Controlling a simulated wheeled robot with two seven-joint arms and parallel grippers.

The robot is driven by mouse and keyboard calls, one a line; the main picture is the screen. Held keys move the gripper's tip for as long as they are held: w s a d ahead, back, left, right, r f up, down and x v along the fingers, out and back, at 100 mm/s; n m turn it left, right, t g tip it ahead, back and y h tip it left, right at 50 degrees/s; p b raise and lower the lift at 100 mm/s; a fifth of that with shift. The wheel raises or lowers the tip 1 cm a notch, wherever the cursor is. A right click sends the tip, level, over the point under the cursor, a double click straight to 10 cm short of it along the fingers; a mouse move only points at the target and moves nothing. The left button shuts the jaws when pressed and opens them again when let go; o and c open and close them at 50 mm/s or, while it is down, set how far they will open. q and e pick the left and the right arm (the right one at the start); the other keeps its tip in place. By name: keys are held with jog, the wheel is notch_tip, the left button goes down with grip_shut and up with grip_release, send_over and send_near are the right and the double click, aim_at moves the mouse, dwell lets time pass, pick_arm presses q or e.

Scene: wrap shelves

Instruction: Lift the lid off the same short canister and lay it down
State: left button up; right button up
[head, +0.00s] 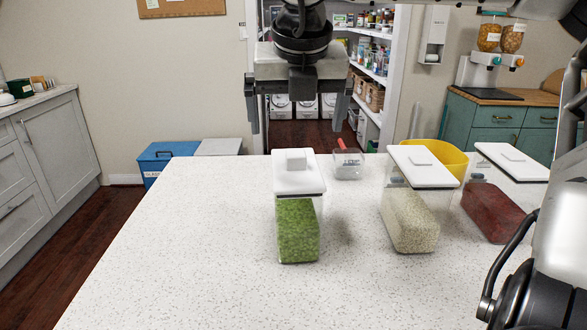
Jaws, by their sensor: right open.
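Three clear canisters with white lids stand on the speckled white table (180,260). The left canister (298,232) holds green contents; its lid (299,183) is seated on top and has a raised square knob (296,159). The frame does not settle which is the short one. My right gripper (297,128) points down, open and empty, above the left canister's lid, apart from it. My left gripper is out of view.
A small clear container (347,166) with a red-handled item stands behind the left canister. A yellow bowl (444,158) is behind the middle one. The table's left and front parts are clear. A blue bin (165,156) stands beyond the far edge.

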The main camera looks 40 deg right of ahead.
aim_at(296, 153)
jog(key=x, duration=0.4)
jog(key=shift+w, duration=0.1)
jog(key=x, duration=0.1)
jog(key=p+x, duration=0.1)
jog(key=x, duration=0.2)
jog(key=shift+w+d+p, duration=0.2)
jog(key=shift+d+p, duration=0.15)
jog(key=shift+w+f, duration=0.15)
jog(key=shift+f, duration=0.25)
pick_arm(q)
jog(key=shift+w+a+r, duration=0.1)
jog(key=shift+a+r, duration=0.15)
pick_arm(e)
jog(key=shift+c, duration=0.3)
jog(key=c, duration=1)
jog(key=shift+c, duration=0.2)
jog(key=shift+r, duration=0.1)
